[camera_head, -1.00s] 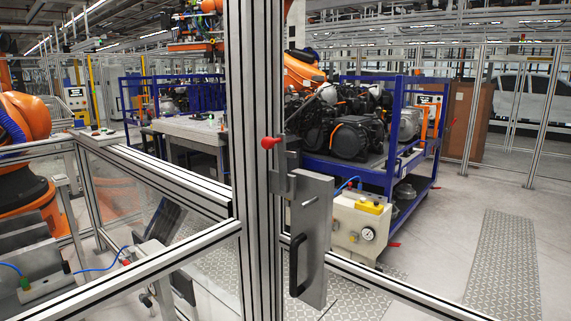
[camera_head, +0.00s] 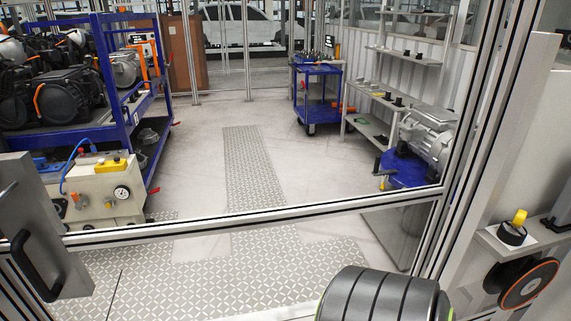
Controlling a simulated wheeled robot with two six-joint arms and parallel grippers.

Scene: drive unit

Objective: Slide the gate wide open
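The gate shows as an aluminium-profile frame with a crossbar (camera_head: 250,218) running from the lower left to the right post (camera_head: 480,140). I look through it into the cell. A grey lock plate (camera_head: 35,215) with a black pull handle (camera_head: 37,265) is at the left edge. The post beside the plate is mostly out of view. The crossbar spans the view unbroken between the handle side and the right post. Neither of my grippers is in view, and nothing is seen touching the handle.
Beyond the gate are a blue rack (camera_head: 135,110) with dark drive units, a beige box with a gauge (camera_head: 95,205), a blue cart (camera_head: 318,95) and grey shelves (camera_head: 400,55). The tread-plate strip (camera_head: 255,165) is clear.

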